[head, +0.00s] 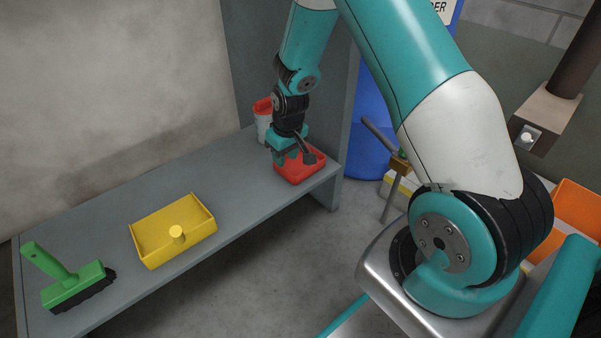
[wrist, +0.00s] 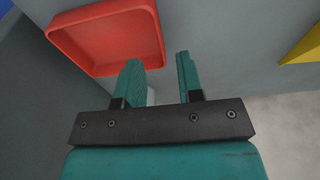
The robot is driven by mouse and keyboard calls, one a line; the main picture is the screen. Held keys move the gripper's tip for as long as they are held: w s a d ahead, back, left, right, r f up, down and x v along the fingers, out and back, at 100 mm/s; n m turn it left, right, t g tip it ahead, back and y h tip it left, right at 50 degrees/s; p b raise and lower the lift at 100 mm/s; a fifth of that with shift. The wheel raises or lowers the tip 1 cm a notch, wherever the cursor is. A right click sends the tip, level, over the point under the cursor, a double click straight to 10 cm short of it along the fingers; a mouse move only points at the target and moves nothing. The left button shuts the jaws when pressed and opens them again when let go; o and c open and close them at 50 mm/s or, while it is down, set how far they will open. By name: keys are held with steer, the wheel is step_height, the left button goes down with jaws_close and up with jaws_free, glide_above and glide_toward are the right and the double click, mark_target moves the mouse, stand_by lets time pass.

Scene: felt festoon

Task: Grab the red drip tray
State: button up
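The red drip tray (head: 301,169) lies on the grey bench at its right end in the head view. It is a shallow, open, square tray, and its inside looks empty in the wrist view (wrist: 105,38). My gripper (head: 286,158) is just at the tray's left side in the head view. In the wrist view my gripper (wrist: 158,66) has its two teal fingers apart with a gap between them and nothing held. The left finger overlaps the tray's near edge in that view; I cannot tell whether it touches.
A yellow tray (head: 150,246) with a knob-like piece and a green brush (head: 75,285) sit on the grey bench (head: 110,205). A white and red container (head: 263,120) stands behind my gripper. A grey upright panel (head: 348,110) closes the bench's right end.

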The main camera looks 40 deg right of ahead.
mark_target(283, 170)
steer(key=f+b, duration=0.2)
steer(key=f, duration=0.1)
steer(key=w+f+b, duration=0.1)
steer(key=f+b, duration=0.2)
steer(key=shift+w+f, duration=0.2)
steer(key=shift+f, duration=0.05)
steer(key=shift+r, duration=0.1)
jaws_close()
